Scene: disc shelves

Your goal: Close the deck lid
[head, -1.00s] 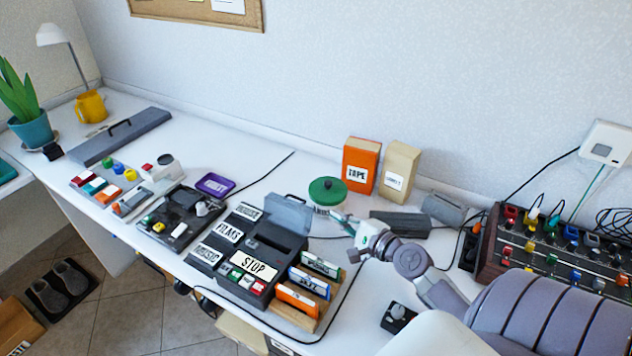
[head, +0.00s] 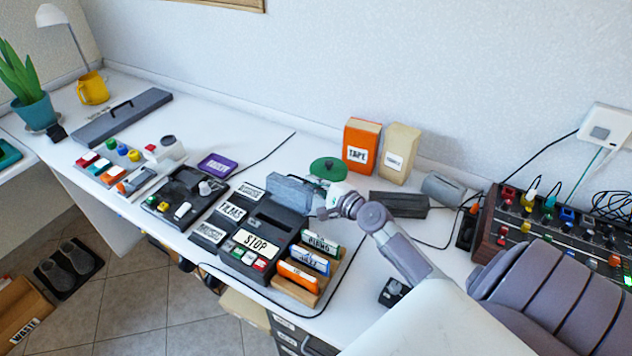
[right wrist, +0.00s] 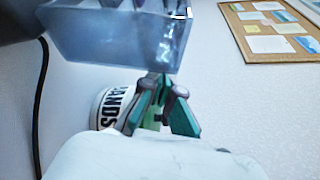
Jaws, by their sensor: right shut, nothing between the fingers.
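The deck (head: 264,236) is a dark grey box with a large STOP label and coloured buttons on the white desk. Its translucent grey-blue lid (head: 288,192) stands raised at the deck's back edge, and the dark bay in front of it is uncovered. My right gripper (head: 322,200) is at the lid's right end, towards the back. In the right wrist view the lid (right wrist: 115,35) hangs across the top, and the gripper's green fingers (right wrist: 157,85) are shut and empty just below its edge. I cannot tell whether they touch it. My left gripper is not in view.
A green-topped tub (head: 328,169) stands close behind the gripper; its side label shows in the right wrist view (right wrist: 112,106). Labelled cassettes (head: 305,265) stand in a wooden rack right of the deck. An orange TAPE box (head: 361,146) is behind.

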